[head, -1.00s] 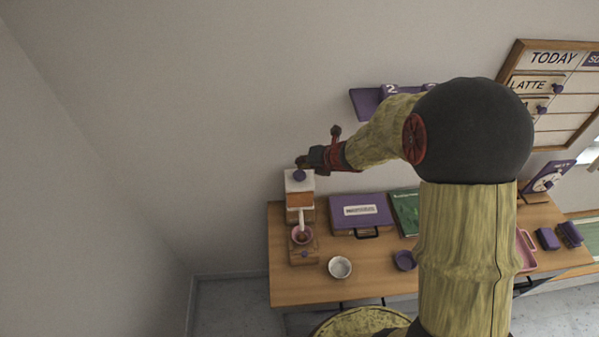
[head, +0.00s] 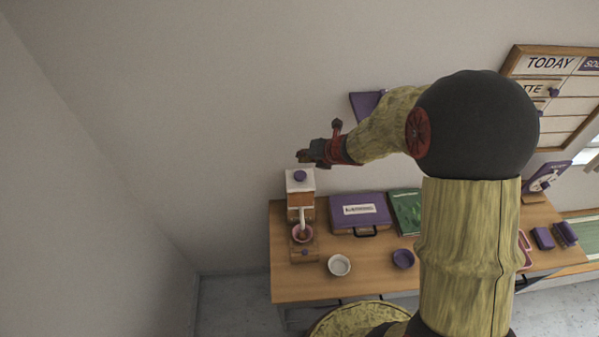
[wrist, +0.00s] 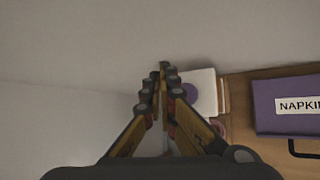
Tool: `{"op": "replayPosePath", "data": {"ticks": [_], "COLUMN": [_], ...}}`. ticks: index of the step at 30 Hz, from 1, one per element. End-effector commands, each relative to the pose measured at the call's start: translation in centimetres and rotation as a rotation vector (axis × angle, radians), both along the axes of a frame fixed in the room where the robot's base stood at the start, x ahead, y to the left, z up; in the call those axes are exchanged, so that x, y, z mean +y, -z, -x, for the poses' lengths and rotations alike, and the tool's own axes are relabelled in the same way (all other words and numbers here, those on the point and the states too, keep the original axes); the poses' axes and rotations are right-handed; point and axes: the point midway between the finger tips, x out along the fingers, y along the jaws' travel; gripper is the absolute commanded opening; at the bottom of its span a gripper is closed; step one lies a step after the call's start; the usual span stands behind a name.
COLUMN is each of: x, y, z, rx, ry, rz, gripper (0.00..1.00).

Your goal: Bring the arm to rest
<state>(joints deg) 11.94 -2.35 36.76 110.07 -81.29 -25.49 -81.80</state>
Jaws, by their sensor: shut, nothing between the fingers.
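My gripper (head: 303,156) is up in the air in the head view, just above and behind the top of the white machine with a purple knob (head: 300,177). In the wrist view my gripper (wrist: 163,68) has its fingertips together, with nothing between them. The machine's white top (wrist: 203,88) shows just to the right of the fingers there, apart from them as far as I can tell.
A purple shelf (head: 365,104) and menu board (head: 553,100) hang on the wall.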

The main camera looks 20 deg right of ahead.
Motion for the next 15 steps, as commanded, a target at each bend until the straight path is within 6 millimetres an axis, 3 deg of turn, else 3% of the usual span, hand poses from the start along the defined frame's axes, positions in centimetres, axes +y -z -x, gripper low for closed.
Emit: {"op": "replayPosePath", "data": {"ticks": [10,13,15], "x": [-0.1,-1.9,-4.3], "y": [0.1,0.7,1.9], "z": [0.0,0.0,0.7], "rx": [0.015,0.063,0.124], "ry": [0.034,0.174,0.374], "rz": [-0.024,-0.061,-0.114], "gripper": [0.0,0.0,0.0]}}
